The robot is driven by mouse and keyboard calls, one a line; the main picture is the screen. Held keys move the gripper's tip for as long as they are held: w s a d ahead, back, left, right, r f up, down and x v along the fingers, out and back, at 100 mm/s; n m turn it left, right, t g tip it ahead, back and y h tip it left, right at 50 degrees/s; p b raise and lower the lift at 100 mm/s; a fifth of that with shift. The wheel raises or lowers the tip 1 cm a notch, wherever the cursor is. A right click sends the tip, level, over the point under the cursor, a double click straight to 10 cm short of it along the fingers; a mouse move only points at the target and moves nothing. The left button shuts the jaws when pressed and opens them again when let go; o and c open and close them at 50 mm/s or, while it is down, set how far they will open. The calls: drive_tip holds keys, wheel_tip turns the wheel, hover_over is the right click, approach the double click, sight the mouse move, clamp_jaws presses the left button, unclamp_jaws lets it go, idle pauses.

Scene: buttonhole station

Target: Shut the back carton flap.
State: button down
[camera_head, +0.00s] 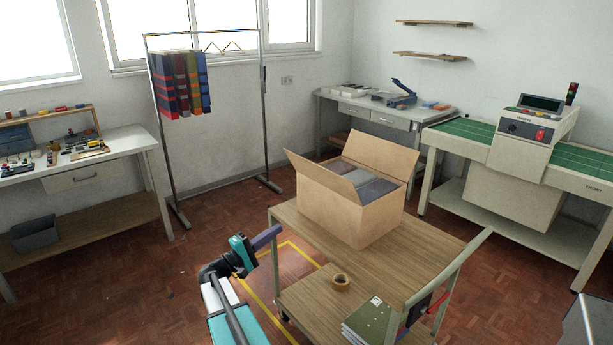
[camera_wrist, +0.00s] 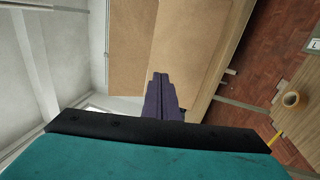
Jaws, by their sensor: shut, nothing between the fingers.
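The open carton (camera_head: 340,212) stands on the wooden cart. In the head view its back flap (camera_head: 383,156) stands up, tilted outward, at the far side. Another flap (camera_head: 318,177) sticks up and outward on the left side. Grey folded cloth (camera_head: 375,190) shows inside. My gripper (camera_head: 278,229) is left of the carton, below its rim and apart from it. Its purple fingers are together and empty. In the wrist view the shut fingers (camera_wrist: 160,78) show in front of the carton's cardboard wall (camera_wrist: 190,45). A flap (camera_wrist: 130,50) shows beside that wall.
A clothes rack (camera_head: 262,100) stands behind left. A green-topped machine (camera_head: 530,140) stands at right. Floor is clear left of the cart.

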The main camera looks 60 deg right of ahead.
sight(313, 164)
drive_tip(key=d+r+m+g+h, duration=0.1)
drive_tip(key=d+r+h, duration=0.1)
drive_tip(key=r, duration=0.8)
drive_tip(key=shift+d+r+g+h, duration=0.3)
drive_tip(key=shift+d+h, duration=0.1)
drive_tip(key=shift+d, duration=0.2)
drive_tip(key=shift+d, duration=0.1)
drive_tip(key=p+x, duration=0.3)
drive_tip(key=x, duration=1)
drive_tip(key=shift+s+d+r+p, duration=0.15)
drive_tip(key=shift+d+r+p, duration=0.1)
drive_tip(key=shift+d+p, duration=0.05)
drive_tip(key=shift+a, duration=0.1)
drive_tip(key=shift+r, duration=0.2)
